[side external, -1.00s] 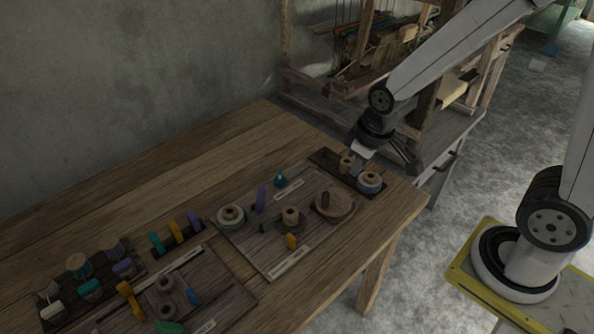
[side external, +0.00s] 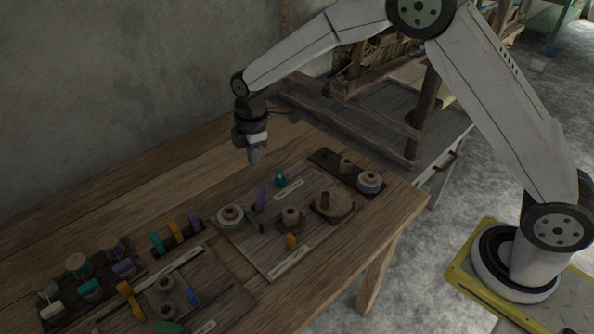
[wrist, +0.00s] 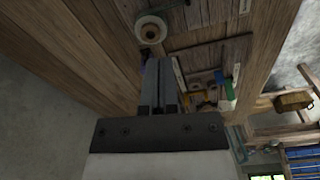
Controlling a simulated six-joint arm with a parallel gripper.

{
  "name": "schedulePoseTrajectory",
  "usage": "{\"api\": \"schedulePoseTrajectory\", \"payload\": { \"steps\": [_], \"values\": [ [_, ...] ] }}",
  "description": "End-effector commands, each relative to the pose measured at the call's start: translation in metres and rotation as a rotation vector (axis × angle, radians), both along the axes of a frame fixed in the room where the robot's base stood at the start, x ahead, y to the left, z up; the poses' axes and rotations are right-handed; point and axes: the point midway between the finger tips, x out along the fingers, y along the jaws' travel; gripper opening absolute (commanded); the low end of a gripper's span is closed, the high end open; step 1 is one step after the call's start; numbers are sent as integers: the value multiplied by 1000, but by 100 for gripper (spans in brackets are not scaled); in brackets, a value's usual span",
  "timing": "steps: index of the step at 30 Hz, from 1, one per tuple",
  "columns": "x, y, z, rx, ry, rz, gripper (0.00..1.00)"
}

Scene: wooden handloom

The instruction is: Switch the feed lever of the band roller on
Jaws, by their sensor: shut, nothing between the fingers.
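My gripper (side external: 254,162) is shut and empty. It hangs above the back edge of a plank board (side external: 270,255), pointing down. On this board, a purple upright lever (side external: 261,197) stands just below the gripper in the picture, apart from it. A pale spool (side external: 230,215) is left of the lever, and a teal knob (side external: 280,178) is right of it. A yellow lever (side external: 291,241) is at the front. I cannot tell which part is the band roller's feed lever. In the wrist view, the closed fingers (wrist: 161,68) hide part of the board, and the spool (wrist: 151,29) shows beyond them.
A wooden disc with a peg (side external: 333,204) and a small spool (side external: 291,216) stand on the same board. A dark tray with spools (side external: 369,181) lies at the right. Another board and several coloured pieces fill the left front. The table's back left is bare.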

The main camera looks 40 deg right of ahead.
Motion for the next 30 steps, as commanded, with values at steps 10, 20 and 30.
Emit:
{"api": "schedulePoseTrajectory", "payload": {
  "steps": [10,20,30],
  "values": [
    [21,24,-13,1,19,204,0],
    [20,25,-18,0,21,207,0],
    [20,26,-51,1,23,207,0]
  ]
}}
